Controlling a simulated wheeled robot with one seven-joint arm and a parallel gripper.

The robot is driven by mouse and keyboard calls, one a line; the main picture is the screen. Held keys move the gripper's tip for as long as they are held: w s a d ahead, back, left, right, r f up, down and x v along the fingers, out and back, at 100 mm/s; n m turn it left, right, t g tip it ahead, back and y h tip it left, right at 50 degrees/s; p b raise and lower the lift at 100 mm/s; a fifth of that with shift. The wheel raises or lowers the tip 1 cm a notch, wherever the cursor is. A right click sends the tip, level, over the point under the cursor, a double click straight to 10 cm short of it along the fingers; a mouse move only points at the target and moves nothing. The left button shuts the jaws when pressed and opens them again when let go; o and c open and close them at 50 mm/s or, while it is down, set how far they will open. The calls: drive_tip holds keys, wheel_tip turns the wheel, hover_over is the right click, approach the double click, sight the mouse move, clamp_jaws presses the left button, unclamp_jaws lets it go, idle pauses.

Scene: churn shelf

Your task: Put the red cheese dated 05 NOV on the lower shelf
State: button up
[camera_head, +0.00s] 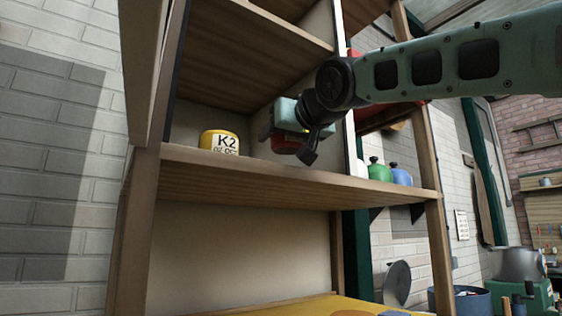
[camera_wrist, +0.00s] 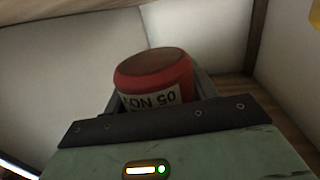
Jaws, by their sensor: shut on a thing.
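The red cheese (camera_wrist: 155,75) shows in the wrist view with a brown top and a white label reading "05 NO", upside down in the picture. In the head view the red cheese (camera_head: 287,146) is partly hidden by my gripper (camera_head: 290,136). My gripper is shut on the red cheese, inside the shelf bay, above or at the wooden shelf board (camera_head: 290,183); I cannot tell whether the cheese touches the board. The wrist view also shows my gripper (camera_wrist: 160,100) around the cheese. The space below this board (camera_head: 240,250) is open at the front.
A yellow tin-like cheese (camera_head: 219,142) marked "K2" stands on the same board, left of my gripper. A yellow surface (camera_head: 330,306) lies at the bottom of the picture.

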wheel_tip(320, 180, down, 5)
drive_tip(key=shift+a+r+b, duration=0.1)
drive_tip(key=shift+r+b, duration=0.1)
drive_tip(key=shift+b, duration=0.75)
drive_tip(key=shift+w+a+f, duration=0.1)
drive_tip(key=shift+w, duration=0.05)
drive_tip(key=shift+f, duration=0.2)
drive_tip(key=o, duration=1.1)
drive_tip(key=shift+r, duration=0.1)
